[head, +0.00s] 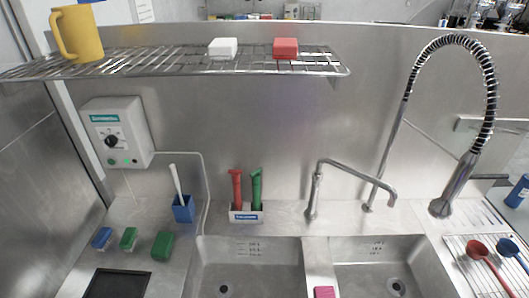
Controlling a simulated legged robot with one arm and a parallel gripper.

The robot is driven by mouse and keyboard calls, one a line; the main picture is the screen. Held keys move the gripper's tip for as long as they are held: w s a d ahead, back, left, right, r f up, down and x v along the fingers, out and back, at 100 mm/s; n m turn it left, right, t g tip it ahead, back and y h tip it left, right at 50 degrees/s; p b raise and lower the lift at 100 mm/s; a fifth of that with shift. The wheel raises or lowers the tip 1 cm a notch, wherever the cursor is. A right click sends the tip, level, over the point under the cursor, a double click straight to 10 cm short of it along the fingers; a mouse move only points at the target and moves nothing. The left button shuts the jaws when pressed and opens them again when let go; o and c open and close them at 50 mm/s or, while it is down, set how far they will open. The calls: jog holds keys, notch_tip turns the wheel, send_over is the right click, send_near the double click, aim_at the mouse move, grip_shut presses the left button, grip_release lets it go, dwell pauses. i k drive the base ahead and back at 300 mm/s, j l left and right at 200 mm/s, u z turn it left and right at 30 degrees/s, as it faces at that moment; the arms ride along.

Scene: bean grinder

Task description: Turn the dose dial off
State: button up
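A white control box (136,125) with a teal label is fixed to the wall at the left, above the counter. A round black dial (111,141) sits on its front; it looks like the dose dial. Small indicators show below the dial, and at least one looks green (135,161). The dial's pointer setting is too small to tell. A grey hose or cable runs from the box down to the counter. My gripper is not in view.
A steel sink (248,262) with two basins fills the front. A spray faucet (490,95) arches at the right, with a lower tap (316,185) beside it. A wire shelf (180,62) holding a yellow pitcher (78,34) hangs above the box. Green and blue sponges (162,246) lie below it.

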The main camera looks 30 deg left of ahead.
aim_at(111, 141)
jog(key=u, duration=2.25)
